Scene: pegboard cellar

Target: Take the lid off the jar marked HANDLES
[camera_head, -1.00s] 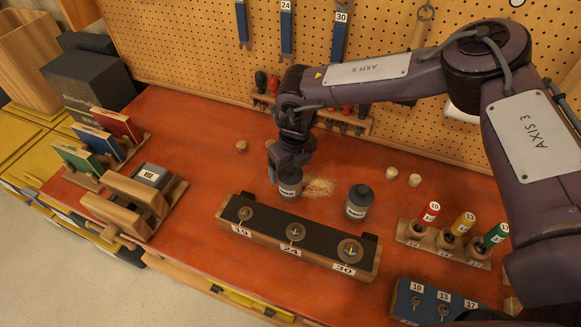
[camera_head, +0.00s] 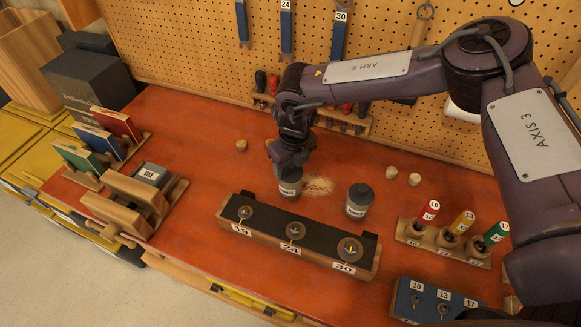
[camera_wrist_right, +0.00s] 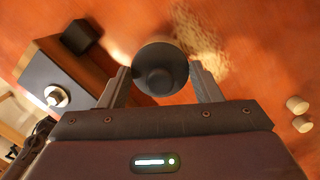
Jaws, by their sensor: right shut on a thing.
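Two small grey jars with dark lids and pale labels stand on the red bench top. The left jar (camera_head: 290,189) is under my right gripper (camera_head: 288,172); the right jar (camera_head: 359,201) stands apart from it. The label writing is too small to read surely. My right gripper points down and is shut on the left jar's lid. In the right wrist view the round dark lid (camera_wrist_right: 147,57) with its knob shows between the fingers (camera_wrist_right: 163,88). The lid still sits on the jar, and the jar stands upright. My left gripper is out of view.
A long block with keyed discs (camera_head: 265,240) lies in front of the jars. Wooden plugs (camera_head: 414,179) and a rack of coloured handles (camera_head: 440,241) are to the right. Slotted holders with coloured panels (camera_head: 82,163) stand left. The pegboard (camera_head: 190,45) rises behind.

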